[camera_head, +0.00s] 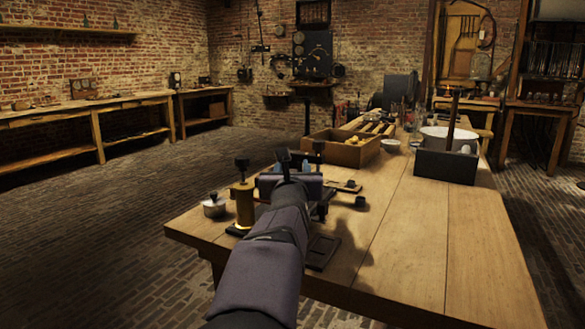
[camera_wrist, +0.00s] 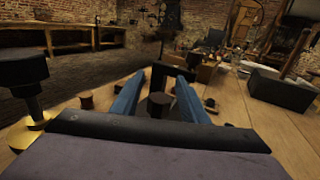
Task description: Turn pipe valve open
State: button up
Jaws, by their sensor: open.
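My gripper (camera_wrist: 157,82) is open, with its two blue fingers spread apart in the wrist view. A dark round knob (camera_wrist: 159,105) shows between the fingers, and I see no contact with it. I cannot tell for certain whether it is the pipe valve. A brass post (camera_head: 244,205) with a black knob (camera_head: 242,162) on top stands left of my gripper in the head view. The same black knob (camera_wrist: 22,68) is large at the left of the wrist view. My arm hides much of the area around my gripper in the head view.
The wooden table (camera_head: 410,240) has free room on its right side. A lidded metal pot (camera_head: 214,206) stands near its left edge. A wooden tray (camera_head: 340,150) and a dark box (camera_head: 445,166) with a white basin behind it stand farther back. A small dark cup (camera_head: 360,201) stands right of my gripper.

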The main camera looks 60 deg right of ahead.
jog(key=v, duration=0.7)
jog(key=shift+s+a, duration=0.1)
dwell(0.4)
